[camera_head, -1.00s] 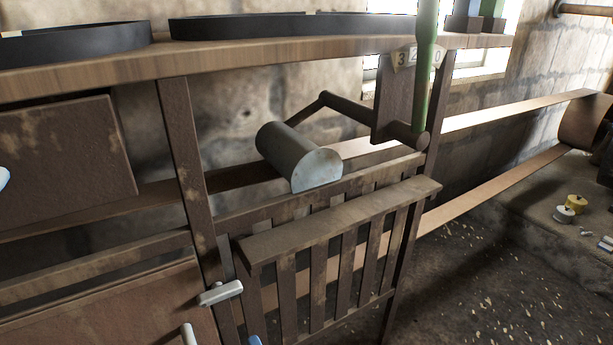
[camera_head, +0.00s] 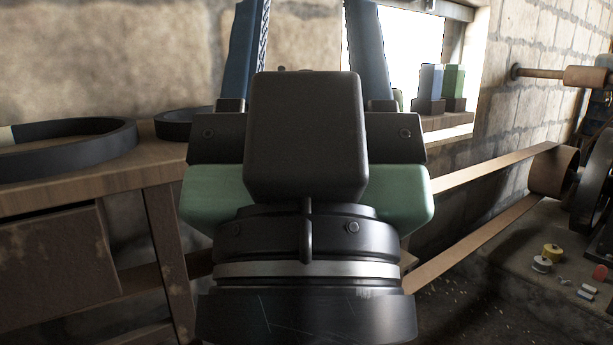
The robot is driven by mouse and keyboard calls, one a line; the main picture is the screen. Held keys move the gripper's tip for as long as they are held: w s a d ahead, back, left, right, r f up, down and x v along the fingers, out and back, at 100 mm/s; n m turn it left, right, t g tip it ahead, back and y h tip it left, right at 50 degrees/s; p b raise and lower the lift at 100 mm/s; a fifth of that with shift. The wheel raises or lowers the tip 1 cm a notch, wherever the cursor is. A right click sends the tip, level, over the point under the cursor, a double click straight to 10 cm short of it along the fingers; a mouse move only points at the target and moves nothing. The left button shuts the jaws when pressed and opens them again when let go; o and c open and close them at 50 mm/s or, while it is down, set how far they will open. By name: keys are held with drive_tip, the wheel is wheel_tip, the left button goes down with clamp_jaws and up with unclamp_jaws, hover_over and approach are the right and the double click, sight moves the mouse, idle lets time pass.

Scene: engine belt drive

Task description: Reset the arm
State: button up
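My gripper (camera_head: 304,25) rises in the middle of the picture, pointing up and away. Its two blue fingers stand wide apart, and pale wall and bright window show between them. It is open, and nothing is seen held in it. Its dark body with green sides fills the centre and hides the right part of the wooden bench (camera_head: 80,187), along with the slatted guard and the roller area.
Black belt loops (camera_head: 65,148) lie on the bench at the left. A flat brown belt (camera_head: 490,172) runs to a pulley (camera_head: 552,170) at the right. Small spools (camera_head: 551,253) lie at lower right. Blue and green blocks (camera_head: 454,82) stand by the window.

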wheel_tip(320, 180, up, 34)
drive_tip(key=p, duration=3.2)
